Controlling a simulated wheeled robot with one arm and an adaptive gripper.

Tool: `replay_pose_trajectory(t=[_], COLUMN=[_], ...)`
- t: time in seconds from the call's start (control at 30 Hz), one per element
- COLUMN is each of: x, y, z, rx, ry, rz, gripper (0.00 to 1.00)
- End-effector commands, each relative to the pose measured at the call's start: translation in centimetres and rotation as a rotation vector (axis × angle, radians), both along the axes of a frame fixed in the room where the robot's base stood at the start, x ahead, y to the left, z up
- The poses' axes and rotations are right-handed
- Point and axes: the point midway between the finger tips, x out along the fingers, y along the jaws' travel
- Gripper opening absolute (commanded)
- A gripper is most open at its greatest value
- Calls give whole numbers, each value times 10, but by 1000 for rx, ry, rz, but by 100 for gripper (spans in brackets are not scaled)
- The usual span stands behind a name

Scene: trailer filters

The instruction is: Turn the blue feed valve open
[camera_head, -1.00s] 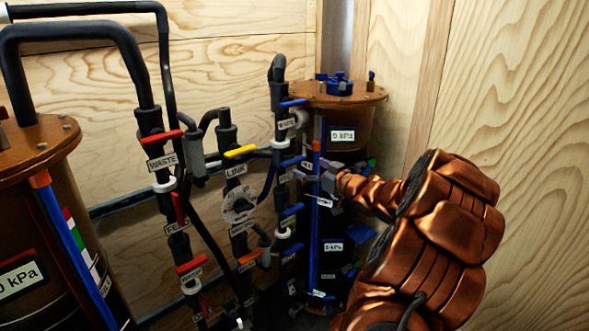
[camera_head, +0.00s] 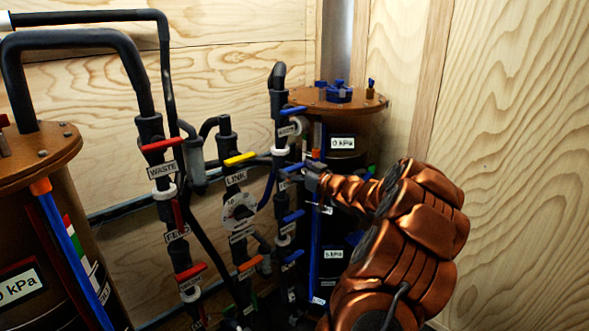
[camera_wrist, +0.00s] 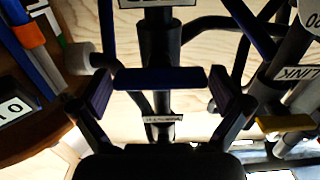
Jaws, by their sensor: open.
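The blue valve handle (camera_head: 291,168) sits on the right-hand black pipe, just below the pipe's upper white label. It lies crosswise in the wrist view (camera_wrist: 160,78), where the scene appears upside down. My gripper (camera_head: 308,173) is open at this handle. In the wrist view, my fingers (camera_wrist: 160,89) stand apart, one beyond each end of the handle, with gaps that look small. I cannot tell how deep the handle lies between them. The handle's own label is hidden by my gripper in the head view and cut off in the wrist view.
A yellow handle (camera_head: 240,158) above the LINK label is to the left. The brown tank (camera_head: 352,112) with a 0 kPa label stands close behind my gripper. Wooden walls enclose the corner.

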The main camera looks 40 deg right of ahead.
Motion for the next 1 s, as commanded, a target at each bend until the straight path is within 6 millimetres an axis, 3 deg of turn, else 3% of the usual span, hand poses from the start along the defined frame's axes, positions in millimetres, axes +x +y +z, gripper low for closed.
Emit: replay_pose_trajectory(t=[0.37,0.77,1.0], x=[3,3,3], y=[0,0,0], z=[0,0,-2], rx=[1,1,-18], ry=[0,1,2], rz=[0,0,1], gripper=[99,57,57])
